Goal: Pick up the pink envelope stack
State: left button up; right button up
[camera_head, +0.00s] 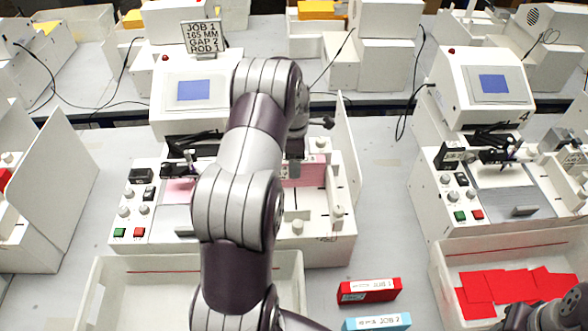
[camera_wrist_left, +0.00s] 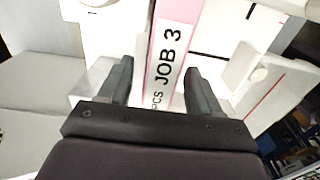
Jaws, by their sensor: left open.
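The pink envelope stack (camera_head: 308,176) sits in the right part of the middle plotter machine, partly hidden by my left arm. It wears a white band lettered JOB 3, which also shows with the pink stack in the left wrist view (camera_wrist_left: 184,43). My left gripper (camera_head: 295,165) is at the stack's left end in the head view. In the left wrist view the gripper (camera_wrist_left: 160,85) is open, with one finger on each side of the stack's band. I cannot tell whether the fingers touch it. My right gripper does not show; only part of my right arm is at the lower right corner.
A red stack (camera_head: 370,290) and a light blue stack (camera_head: 378,322) lie on the table at the front. An open white bin (camera_head: 112,275) stands at front left. Another bin (camera_head: 505,247) holds red envelopes. An upright white panel (camera_head: 347,150) rises right of the pink stack.

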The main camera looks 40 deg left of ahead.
pick_arm(q)
jog(key=shift+d, duration=0.1)
jog(key=c, duration=1)
jog(key=shift+c, duration=0.8)
jog(key=shift+r, duration=0.1)
